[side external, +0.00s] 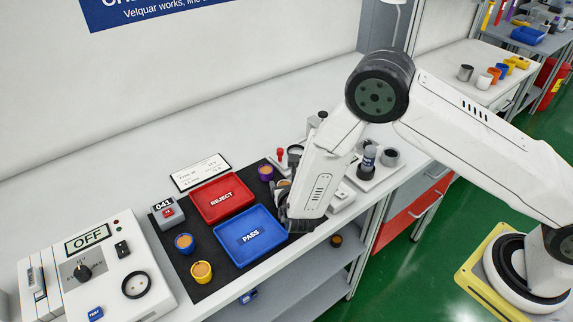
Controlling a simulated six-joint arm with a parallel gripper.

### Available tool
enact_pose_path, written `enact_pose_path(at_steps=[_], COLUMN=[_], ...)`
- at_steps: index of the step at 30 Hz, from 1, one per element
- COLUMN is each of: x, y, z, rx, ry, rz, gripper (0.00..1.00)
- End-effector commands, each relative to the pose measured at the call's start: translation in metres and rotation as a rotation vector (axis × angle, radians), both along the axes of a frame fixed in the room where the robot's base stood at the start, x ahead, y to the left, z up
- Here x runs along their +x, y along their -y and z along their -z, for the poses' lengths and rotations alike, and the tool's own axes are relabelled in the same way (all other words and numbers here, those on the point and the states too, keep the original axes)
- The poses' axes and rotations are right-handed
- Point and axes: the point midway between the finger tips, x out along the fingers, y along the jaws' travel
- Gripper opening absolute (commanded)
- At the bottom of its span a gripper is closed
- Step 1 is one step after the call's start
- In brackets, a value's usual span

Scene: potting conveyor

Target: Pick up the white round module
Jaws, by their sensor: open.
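I cannot pick out the white round module for certain. A tan-topped round piece (283,184) shows partly behind my gripper (284,212), and its side colour is hidden. My gripper is open, low over the right end of the black mat (228,270), beside the blue PASS tray (279,234). My forearm hides much of the area behind it. Other round modules stand on the mat: a blue one (185,243), a yellow one (201,272) and a purple one (266,173).
The red REJECT tray (197,192) lies behind the PASS tray. A control box (125,262) marked OFF stands at the left, near a small counter (168,213) reading 041. A grey cup (390,157) stands at right. The bench's rear (130,150) is clear.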

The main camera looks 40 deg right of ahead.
Motion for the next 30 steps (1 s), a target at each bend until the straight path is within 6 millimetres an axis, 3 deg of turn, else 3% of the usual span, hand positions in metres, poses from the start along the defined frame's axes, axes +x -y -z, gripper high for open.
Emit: enact_pose_path(at_steps=[5,12,23,30], x=[0.0,0.0,0.0,0.0], y=[0.0,0.0,0.0,0.0], z=[0.0,0.0,-0.002,-0.015], rx=[0.0,0.0,0.0,0.0], ry=[0.0,0.0,0.001,0.002], rz=[0.0,0.0,0.0,0.0], gripper=[0.73,0.0,0.0,0.0])
